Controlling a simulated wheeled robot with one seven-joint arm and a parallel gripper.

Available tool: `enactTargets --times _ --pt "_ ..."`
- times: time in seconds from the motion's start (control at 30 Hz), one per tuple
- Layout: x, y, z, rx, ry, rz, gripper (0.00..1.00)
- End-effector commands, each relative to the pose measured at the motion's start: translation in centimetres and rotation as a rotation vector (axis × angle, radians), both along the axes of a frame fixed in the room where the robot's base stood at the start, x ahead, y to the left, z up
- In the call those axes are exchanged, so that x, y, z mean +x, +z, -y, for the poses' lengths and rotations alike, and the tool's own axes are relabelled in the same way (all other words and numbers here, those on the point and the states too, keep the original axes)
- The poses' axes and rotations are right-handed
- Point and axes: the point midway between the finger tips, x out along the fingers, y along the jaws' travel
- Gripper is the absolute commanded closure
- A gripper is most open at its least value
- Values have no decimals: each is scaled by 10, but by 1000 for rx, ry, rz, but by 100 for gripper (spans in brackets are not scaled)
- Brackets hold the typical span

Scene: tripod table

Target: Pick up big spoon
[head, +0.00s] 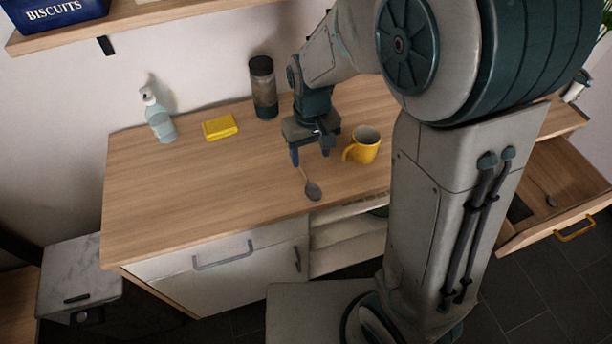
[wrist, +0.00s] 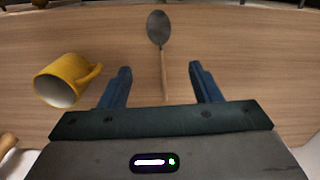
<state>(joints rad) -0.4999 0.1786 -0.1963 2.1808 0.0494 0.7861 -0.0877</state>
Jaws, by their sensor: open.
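The big spoon lies on the wooden counter, and its dark bowl (head: 313,191) shows below my gripper (head: 311,157) in the head view. In the wrist view the spoon (wrist: 159,30) has its bowl at the top, and its pale wooden handle runs down between the two blue fingers. My gripper (wrist: 160,84) is open, pointing down over the handle with a finger on each side. Nothing is held. I cannot tell the exact height of the fingertips above the counter.
A yellow mug (head: 365,146) stands close to the right of my gripper in the head view. A jar (head: 263,88), a yellow sponge (head: 220,127) and a spray bottle (head: 158,118) stand further back. The counter's left front is clear. An open drawer (head: 560,190) is at the right.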

Motion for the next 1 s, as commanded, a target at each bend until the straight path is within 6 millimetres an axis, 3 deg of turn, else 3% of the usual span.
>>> enactTargets --times 0.2,0.57,0.8,1.0 --pt "-2 -44 0 -3 0 -5 43" --pt "-3 -71 1 -3 0 -4 43" --pt "-6 -103 2 -1 0 -4 43" --pt "-6 -113 2 -1 1 -1 43"
